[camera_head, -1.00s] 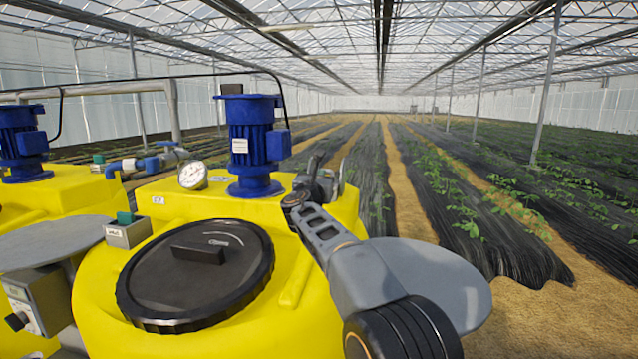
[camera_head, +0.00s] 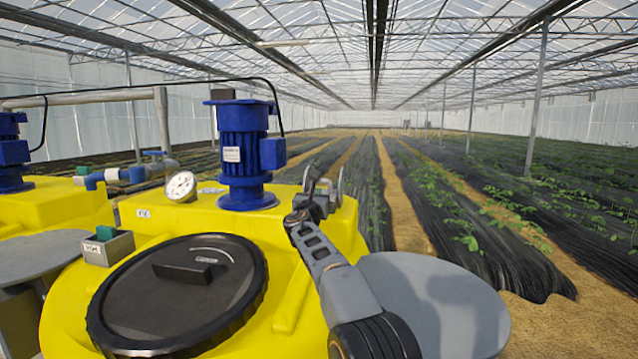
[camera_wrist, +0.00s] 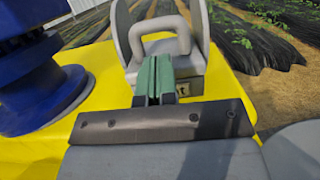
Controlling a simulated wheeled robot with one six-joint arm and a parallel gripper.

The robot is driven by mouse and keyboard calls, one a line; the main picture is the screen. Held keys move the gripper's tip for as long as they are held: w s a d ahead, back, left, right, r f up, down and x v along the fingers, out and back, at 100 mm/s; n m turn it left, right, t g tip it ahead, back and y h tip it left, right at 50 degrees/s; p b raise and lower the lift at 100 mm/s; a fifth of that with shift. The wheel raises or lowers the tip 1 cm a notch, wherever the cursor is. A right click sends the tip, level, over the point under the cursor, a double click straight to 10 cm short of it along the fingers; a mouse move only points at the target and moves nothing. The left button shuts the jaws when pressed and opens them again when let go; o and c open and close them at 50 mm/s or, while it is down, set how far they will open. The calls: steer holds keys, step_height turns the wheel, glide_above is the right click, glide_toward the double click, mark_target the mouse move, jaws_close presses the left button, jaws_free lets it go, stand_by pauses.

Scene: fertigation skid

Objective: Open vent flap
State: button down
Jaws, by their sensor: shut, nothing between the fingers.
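The vent fitting (camera_wrist: 190,88) stands on the yellow tank's back right corner, its label partly hidden. Its grey rounded flap (camera_wrist: 201,25) with a light grey loop handle (camera_wrist: 160,32) shows at the top of the wrist view. In the head view the flap (camera_head: 341,184) is small and edge-on; I cannot tell how far it is open. My gripper (camera_wrist: 154,80), with green finger pads pressed together, is shut and empty just in front of the handle. I cannot tell whether it touches. In the head view my gripper (camera_head: 308,207) partly hides the fitting.
A blue motor (camera_head: 245,150) stands left of the fitting, with a pressure gauge (camera_head: 181,187) beside it. A black round lid (camera_head: 180,290) covers the tank top (camera_head: 290,270) in front. Crop rows (camera_head: 470,210) lie beyond; the air to the right is free.

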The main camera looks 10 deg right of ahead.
steer(key=p+x, duration=0.2)
steer(key=x, duration=0.1)
steer(key=shift+r, duration=0.15)
steer(key=shift+w+d+p, duration=0.2)
steer(key=shift+w+p, duration=0.2)
steer(key=shift+w, duration=0.05)
steer(key=shift+r+p, duration=0.35)
